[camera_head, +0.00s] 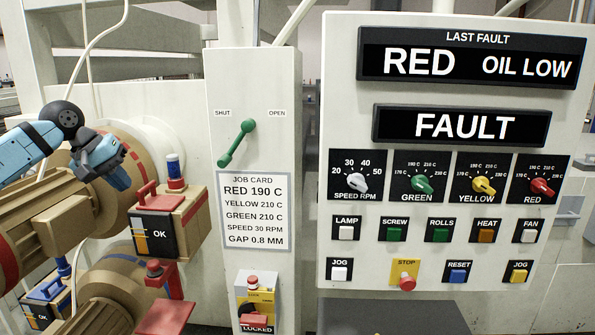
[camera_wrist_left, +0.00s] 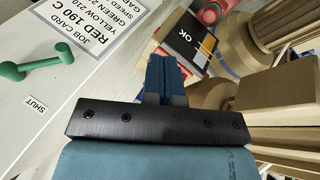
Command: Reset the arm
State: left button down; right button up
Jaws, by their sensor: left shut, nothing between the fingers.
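My left arm comes in from the left in the head view. Its gripper (camera_head: 118,178) is blue and points down and right, in front of the tan rollers and left of the red-handled box marked OK (camera_head: 156,231). In the left wrist view the gripper's blue fingers (camera_wrist_left: 165,75) are together with nothing between them. The box marked OK (camera_wrist_left: 188,45) shows just beyond them. The fingers appear apart from it, though the gap is hard to judge. My right gripper does not show in either view.
A post carries a green lever (camera_head: 237,143) and a job card (camera_head: 256,210). Right of it stands a control panel (camera_head: 335,130) with knobs and buttons; its displays read RED OIL LOW and FAULT. A lock box (camera_head: 256,290) marked LOCKED sits low on the post. Rollers (camera_head: 115,285) fill the lower left.

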pick_arm(q)
jog(key=d+f+n+g+h, duration=0.1)
jog(key=d+f+n+h, duration=0.15)
jog(key=d+f, duration=0.5)
jog(key=s+d+f+n+t+h+p, duration=0.1)
jog(key=s+d+f+n+h, duration=0.3)
jog(key=d+n, duration=0.25)
jog(key=s+d+f+n+t+h+p, duration=0.1)
jog(key=s+d+f+n+t+h, duration=0.15)
jog(key=d+f+n+h, duration=0.3)
jog(key=s+d+f+n+t+h, duration=0.1)
jog(key=s+d+f+n+h, duration=0.15)
jog(key=s+d+n, duration=0.4)
jog(key=s+a+f+m+t+y+p, duration=0.1)
jog(key=s+a+f+m+y, duration=0.2)
jog(key=s+f+m+y, duration=0.5)
jog(key=s+a+f+m+t+y+p, duration=0.1)
jog(key=s+a+f+m+y, duration=0.3)
jog(key=s+f+m, duration=1.3)
jog(key=f+m+t+y, duration=0.1)
jog(key=f+y, duration=0.1)
jog(key=y, duration=0.2)
jog(key=shift+s+a+m+p, duration=0.15)
jog(key=shift+a+m+p, duration=0.15)
jog(key=shift+m, duration=0.1)
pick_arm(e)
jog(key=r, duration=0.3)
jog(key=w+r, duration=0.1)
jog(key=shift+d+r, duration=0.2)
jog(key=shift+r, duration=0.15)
